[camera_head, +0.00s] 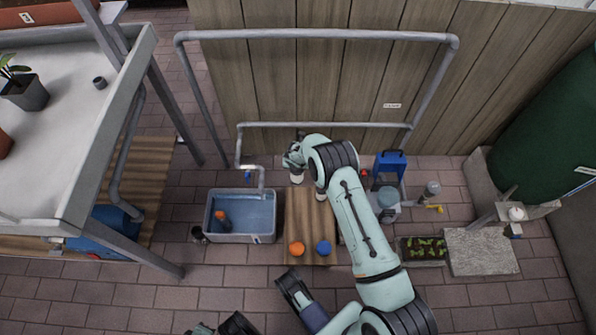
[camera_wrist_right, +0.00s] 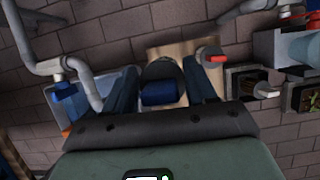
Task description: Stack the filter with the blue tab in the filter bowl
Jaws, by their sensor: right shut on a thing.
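The filter with the blue tab is between the fingers of my right gripper (camera_wrist_right: 160,92). Its blue tab (camera_wrist_right: 159,99) and round grey body (camera_wrist_right: 162,69) show there. In the head view my right gripper (camera_head: 293,160) is above the far end of a wooden board, with the filter's pale body (camera_head: 297,177) below it. A second filter's red tab (camera_wrist_right: 213,56) shows beside the right finger. A pale piece (camera_head: 320,196) sits under my right arm in the head view. I cannot pick out the filter bowl for sure. Only dark parts of my left arm show at the bottom edge.
A water tub (camera_head: 240,237) stands left, holding an orange-topped object (camera_head: 221,215). Grey pipes (camera_head: 310,34) run behind. A planter (camera_head: 422,250) is right.

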